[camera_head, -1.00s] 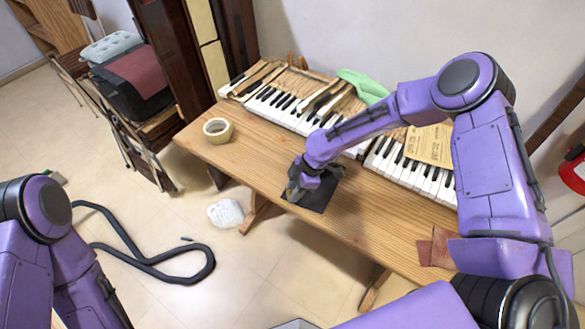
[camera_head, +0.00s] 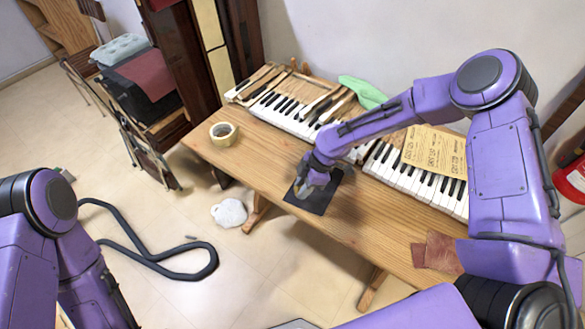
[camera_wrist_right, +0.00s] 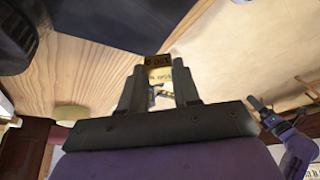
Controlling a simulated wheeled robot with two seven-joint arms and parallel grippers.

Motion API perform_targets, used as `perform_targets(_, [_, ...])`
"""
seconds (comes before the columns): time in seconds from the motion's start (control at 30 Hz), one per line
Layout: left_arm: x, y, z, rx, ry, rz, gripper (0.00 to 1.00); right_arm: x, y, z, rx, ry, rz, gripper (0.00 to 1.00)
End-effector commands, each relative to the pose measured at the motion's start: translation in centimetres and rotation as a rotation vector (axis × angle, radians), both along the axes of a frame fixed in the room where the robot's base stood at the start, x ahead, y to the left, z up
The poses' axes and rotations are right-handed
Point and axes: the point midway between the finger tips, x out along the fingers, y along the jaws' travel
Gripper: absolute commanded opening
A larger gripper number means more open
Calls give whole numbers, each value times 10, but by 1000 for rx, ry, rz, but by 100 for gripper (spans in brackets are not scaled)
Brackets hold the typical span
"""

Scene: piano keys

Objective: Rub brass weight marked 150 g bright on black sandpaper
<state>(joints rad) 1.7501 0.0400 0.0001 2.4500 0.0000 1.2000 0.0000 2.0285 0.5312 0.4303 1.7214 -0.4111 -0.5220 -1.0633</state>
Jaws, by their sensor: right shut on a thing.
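The black sandpaper (camera_head: 322,198) lies flat on the wooden table near its front edge. My right gripper (camera_head: 306,188) points down over the left part of the sandpaper. In the right wrist view this gripper (camera_wrist_right: 158,72) is shut on a small brass weight (camera_wrist_right: 158,61), with upside-down lettering that looks like 150 g between the fingertips. In the head view the weight is hidden by the gripper, and I cannot tell whether it touches the sandpaper. My left arm shows at the lower left, but its gripper is out of view.
A tape roll (camera_head: 223,133) stands at the left end, brown sheets (camera_head: 438,252) at the right. The table between is clear.

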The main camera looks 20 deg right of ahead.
Motion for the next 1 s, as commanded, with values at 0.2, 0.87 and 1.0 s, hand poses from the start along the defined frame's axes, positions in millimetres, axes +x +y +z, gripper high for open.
perform_targets(0.2, [0, 0, 16, 0, 0, 0, 100, 0, 0, 19, 0, -1, 1, 2])
perform_targets(0.87, [0, 0, 21, 0, 0, 0, 100, 0, 0, 27, 0, 0, 1, 2])
perform_targets(1.0, [0, 0, 16, 0, 0, 0, 100, 3, 1, 26, 0, -3, -27, 2])
